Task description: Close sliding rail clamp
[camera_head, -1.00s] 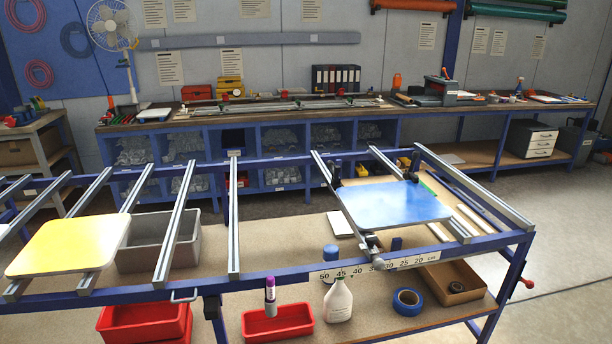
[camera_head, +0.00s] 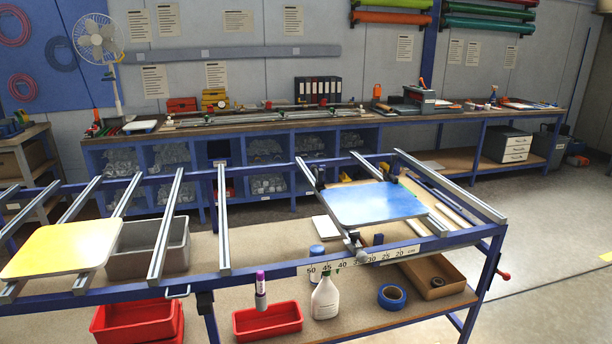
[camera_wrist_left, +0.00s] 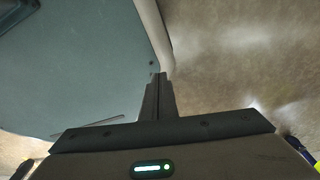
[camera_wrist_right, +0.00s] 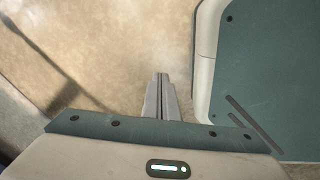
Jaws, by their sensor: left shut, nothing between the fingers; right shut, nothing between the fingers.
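A blue sign panel (camera_head: 376,203) lies on the rails at the right part of the blue frame table (camera_head: 130,285). A grey metal rail (camera_head: 328,209) runs along the panel's left edge, with a round knob (camera_head: 361,257) at its near end beside the scale strip (camera_head: 362,260). This looks like the sliding rail clamp; whether its jaw touches the panel is too small to tell. My left gripper (camera_wrist_left: 157,76) is shut and empty in the left wrist view, over bare floor and my own body. My right gripper (camera_wrist_right: 161,76) is shut and empty in the right wrist view. Neither shows in the head view.
A yellow panel (camera_head: 62,247) lies on the left rails. Below are red bins (camera_head: 268,322), a white bottle (camera_head: 325,299), blue tape (camera_head: 392,297) and a cardboard box (camera_head: 437,281). A long workbench (camera_head: 290,134) stands behind. Floor at the right (camera_head: 540,260) is clear.

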